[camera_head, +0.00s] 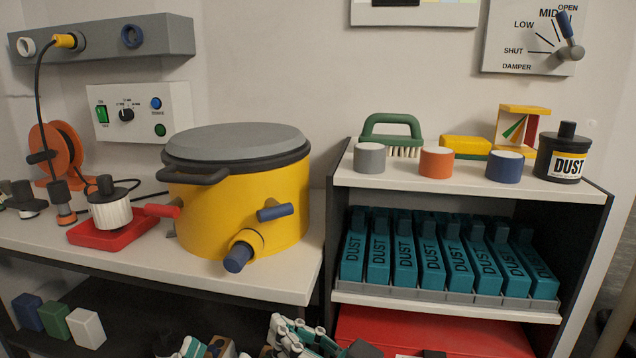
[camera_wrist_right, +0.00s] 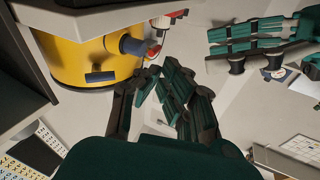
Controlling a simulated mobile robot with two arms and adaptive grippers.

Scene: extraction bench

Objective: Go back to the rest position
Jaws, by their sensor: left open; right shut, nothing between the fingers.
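My left gripper (camera_head: 192,346) shows only in part at the bottom edge of the head view, below the bench front. It is open and empty. My right gripper (camera_head: 290,336) is just to its right, also cut off by the bottom edge. In the right wrist view the right gripper's fingers (camera_wrist_right: 152,74) are shut with nothing between them. Both grippers are in front of the bench and apart from the yellow drum (camera_head: 245,210). A teal, dark-jointed part of my other arm (camera_wrist_right: 258,38) shows at the upper right of the wrist view.
The lidded drum stands near the bench's (camera_head: 280,285) front edge, its blue-capped outlet (camera_head: 238,257) pointing forward. A red tray (camera_head: 108,232) is left of it. A shelf unit (camera_head: 470,187) at right holds several teal DUST cartridges (camera_head: 430,262). Small blocks (camera_head: 55,318) sit on the lower shelf.

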